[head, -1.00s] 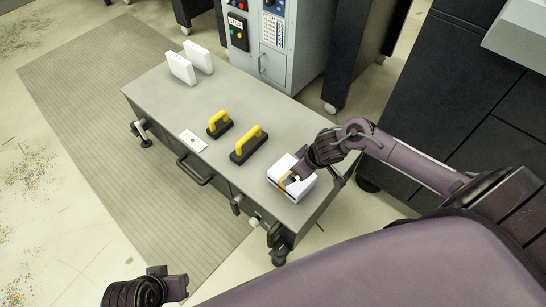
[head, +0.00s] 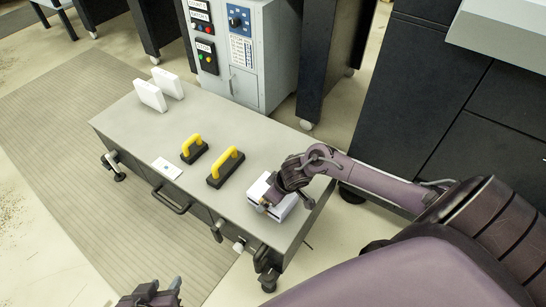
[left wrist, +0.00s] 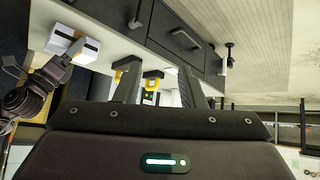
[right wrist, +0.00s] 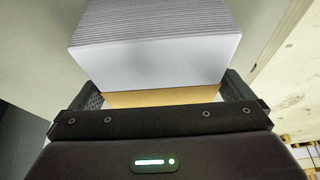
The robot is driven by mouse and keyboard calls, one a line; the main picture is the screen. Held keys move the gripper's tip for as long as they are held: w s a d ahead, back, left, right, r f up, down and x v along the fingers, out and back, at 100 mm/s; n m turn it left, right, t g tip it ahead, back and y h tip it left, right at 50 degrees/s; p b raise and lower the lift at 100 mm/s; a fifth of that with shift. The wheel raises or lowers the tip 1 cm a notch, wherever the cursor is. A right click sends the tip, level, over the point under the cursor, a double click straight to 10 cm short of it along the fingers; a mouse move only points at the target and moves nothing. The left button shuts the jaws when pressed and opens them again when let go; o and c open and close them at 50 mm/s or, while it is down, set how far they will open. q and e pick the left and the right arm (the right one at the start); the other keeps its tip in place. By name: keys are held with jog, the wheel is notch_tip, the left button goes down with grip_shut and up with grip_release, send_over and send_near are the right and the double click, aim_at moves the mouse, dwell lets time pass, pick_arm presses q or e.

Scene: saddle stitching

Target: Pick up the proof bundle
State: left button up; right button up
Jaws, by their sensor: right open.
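The proof bundle, a white block-like stack of sheets (head: 284,208), sits at the near right end of the grey cart top. It fills the upper middle of the right wrist view (right wrist: 155,50), with a tan strip along its lower edge. It also shows in the left wrist view (left wrist: 82,48). My right gripper (head: 264,203) is at the bundle, covering part of it in the head view. Its open fingers (right wrist: 163,90) show on either side of the bundle's lower part; contact cannot be told. My left gripper (head: 168,287) is open and empty, low in the head view, away from the cart.
Two yellow-handled black blocks (head: 226,167) and a small white card (head: 166,168) lie on the cart top (head: 150,135). Two white upright blocks (head: 150,96) stand at its far end. A grey control cabinet (head: 243,60) and dark machines stand behind.

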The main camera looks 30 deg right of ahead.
jog(key=c, duration=1.1)
jog(key=shift+c, duration=0.2)
jog(key=shift+w+r, duration=0.1)
jog(key=shift+r, duration=0.1)
